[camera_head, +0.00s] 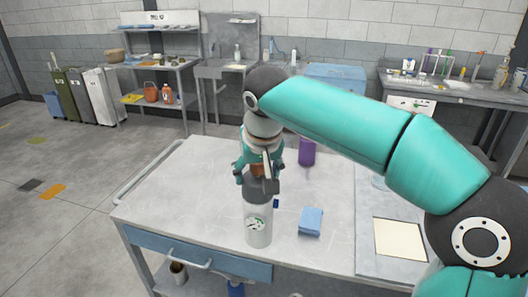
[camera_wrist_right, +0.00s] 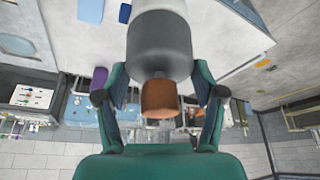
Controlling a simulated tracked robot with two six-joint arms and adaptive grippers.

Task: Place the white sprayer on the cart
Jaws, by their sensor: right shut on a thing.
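The white sprayer (camera_head: 258,222) is a white bottle with a grey upper part and a dark round label. It appears upright in the head view, in front of the cart top near its front edge. I cannot tell whether its base touches the surface. My right gripper (camera_head: 262,178) is shut on the sprayer's top from above. In the right wrist view the gripper (camera_wrist_right: 160,92) has its fingers on both sides of the sprayer's grey neck and brown part (camera_wrist_right: 160,99). The cart (camera_head: 180,192) has a pale top and a blue drawer. My left gripper is not in view.
A purple cup (camera_head: 307,152) and blue folded cloth (camera_head: 311,221) are on the cart, right of the sprayer. A cream sheet (camera_head: 400,240) lies farther right. The cart's left side is clear. A sink, shelf (camera_head: 160,68) and workbench (camera_head: 450,92) stand behind.

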